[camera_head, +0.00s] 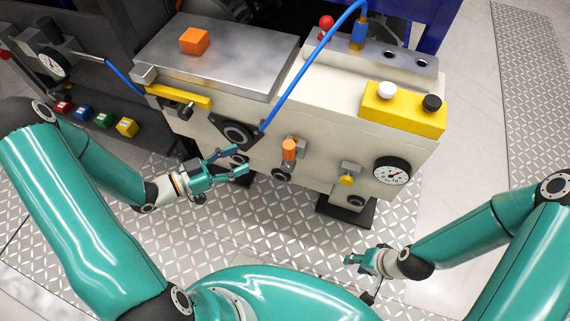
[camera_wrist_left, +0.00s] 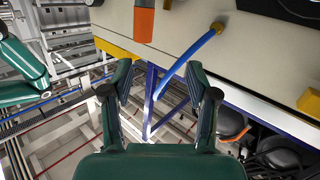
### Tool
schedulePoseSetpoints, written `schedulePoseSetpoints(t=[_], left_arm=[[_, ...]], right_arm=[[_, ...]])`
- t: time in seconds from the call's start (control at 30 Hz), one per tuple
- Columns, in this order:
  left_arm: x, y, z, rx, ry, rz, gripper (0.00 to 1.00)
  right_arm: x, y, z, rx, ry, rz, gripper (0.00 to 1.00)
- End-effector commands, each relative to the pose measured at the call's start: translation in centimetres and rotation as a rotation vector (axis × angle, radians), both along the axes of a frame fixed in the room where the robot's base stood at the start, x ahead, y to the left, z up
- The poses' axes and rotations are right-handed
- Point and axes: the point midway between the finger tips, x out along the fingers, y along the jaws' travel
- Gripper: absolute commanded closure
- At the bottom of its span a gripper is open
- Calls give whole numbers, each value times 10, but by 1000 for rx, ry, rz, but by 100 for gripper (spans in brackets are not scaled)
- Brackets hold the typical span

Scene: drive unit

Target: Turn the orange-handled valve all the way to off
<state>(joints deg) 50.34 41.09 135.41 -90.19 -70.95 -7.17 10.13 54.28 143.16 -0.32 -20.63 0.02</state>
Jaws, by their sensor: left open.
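The orange-handled valve (camera_head: 289,150) is on the front face of the cream drive unit, and its handle stands upright above a round fitting. My left gripper (camera_head: 240,162) is open and empty, in front of the unit just left of the valve, its fingers pointing right. In the left wrist view, an orange piece that looks like the handle (camera_wrist_left: 144,24) is at the top, beyond the open fingers (camera_wrist_left: 159,78) and apart from them. My right gripper (camera_head: 354,260) is low at the right, away from the unit; its finger opening is too small to tell.
A yellow bar (camera_head: 184,96) juts out above my left gripper. The floor (camera_head: 260,235) in front is clear.

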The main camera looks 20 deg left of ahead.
Motion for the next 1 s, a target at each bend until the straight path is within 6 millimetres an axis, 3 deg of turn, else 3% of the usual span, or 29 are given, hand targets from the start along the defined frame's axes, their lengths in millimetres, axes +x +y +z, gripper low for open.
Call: schedulePoseSetpoints(t=[0.03,0.1,0.23,0.37,0.57,1.0], left_arm=[[-8,6,-15,-1,-42,-18,41],[-18,8,-15,-5,-84,-48,41],[-28,9,-14,-12,-126,-83,41],[-25,3,-12,-14,-136,-94,41],[-5,-20,-12,-15,-135,-98,41],[58,-89,-12,-14,-135,-98,41]], right_arm=[[0,0,-23,0,-1,0,60],[0,0,-31,0,-1,0,60],[0,0,-38,0,-1,0,60],[0,0,-39,0,-1,0,60],[0,0,-46,0,-1,0,60],[0,0,-65,0,-1,0,60]])
